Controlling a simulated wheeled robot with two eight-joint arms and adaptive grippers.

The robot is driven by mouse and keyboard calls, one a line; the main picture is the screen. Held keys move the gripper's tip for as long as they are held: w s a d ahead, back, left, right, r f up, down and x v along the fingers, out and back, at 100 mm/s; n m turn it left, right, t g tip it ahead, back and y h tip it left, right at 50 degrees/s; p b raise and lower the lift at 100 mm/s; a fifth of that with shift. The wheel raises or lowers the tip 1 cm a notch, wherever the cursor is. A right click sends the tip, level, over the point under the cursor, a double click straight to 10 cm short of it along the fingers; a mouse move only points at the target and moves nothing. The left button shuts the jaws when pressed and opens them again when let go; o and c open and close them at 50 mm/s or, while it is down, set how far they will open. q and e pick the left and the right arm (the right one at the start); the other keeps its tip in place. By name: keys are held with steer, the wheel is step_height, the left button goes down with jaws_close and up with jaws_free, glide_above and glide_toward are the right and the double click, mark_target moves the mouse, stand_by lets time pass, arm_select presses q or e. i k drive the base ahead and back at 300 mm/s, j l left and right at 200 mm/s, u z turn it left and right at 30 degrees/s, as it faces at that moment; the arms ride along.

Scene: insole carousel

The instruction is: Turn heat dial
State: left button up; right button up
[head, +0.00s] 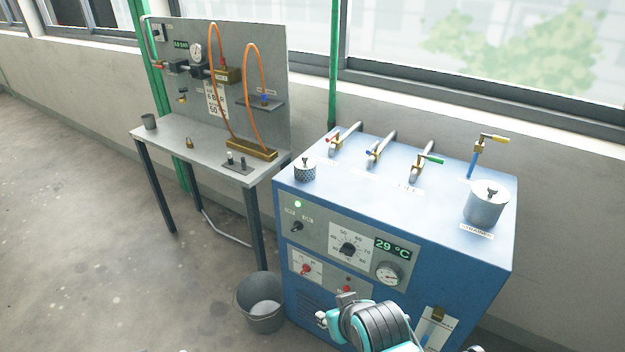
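The heat dial (348,249) is a black knob on a white numbered plate on the front panel of the blue cabinet (480,270). Beside it a green display (392,247) reads 29 °C. My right arm comes in low at the bottom right, in front of the cabinet. Its gripper (345,298) seems to be the small grey part below the dial, apart from it in the picture. Its fingers are too small and partly hidden to tell whether they are open. My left gripper is not in view.
A round gauge (389,273), a black switch (297,227) and a red switch (306,268) sit near the dial. Valves and a metal pot (485,205) stand on the cabinet top. A grey bucket (261,315) stands left of the cabinet, near a workbench (165,140).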

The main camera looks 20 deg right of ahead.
mark_target(346, 249)
steer(key=z, duration=1.2)
